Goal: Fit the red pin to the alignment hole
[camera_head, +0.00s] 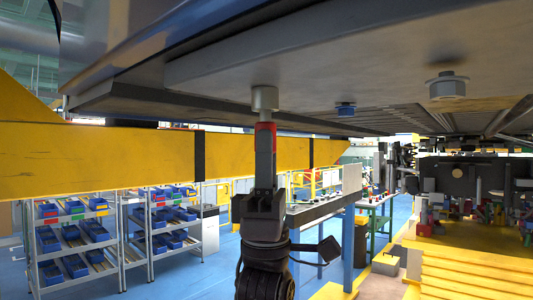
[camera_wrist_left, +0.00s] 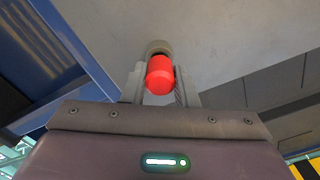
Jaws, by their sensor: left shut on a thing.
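My left gripper (camera_head: 265,155) points upward under the car body and is shut on the red pin (camera_head: 265,126). The red pin also shows in the left wrist view (camera_wrist_left: 160,76), between the two fingers (camera_wrist_left: 160,92). Above it, a round grey collar (camera_head: 264,97) hangs from the flat grey underside (camera_head: 330,60), which I take to be the alignment hole's surround. The pin's top meets or lies just below the collar in both views; I cannot tell how far in it is. The hole opening is hidden. My right gripper is not in view.
A grey fitting (camera_head: 446,86) and a blue fitting (camera_head: 345,108) hang from the underside to the right. A yellow beam (camera_head: 100,160) runs behind my arm. Shelves with blue bins (camera_head: 75,235) stand lower left. Yellow steps (camera_head: 465,275) lie lower right.

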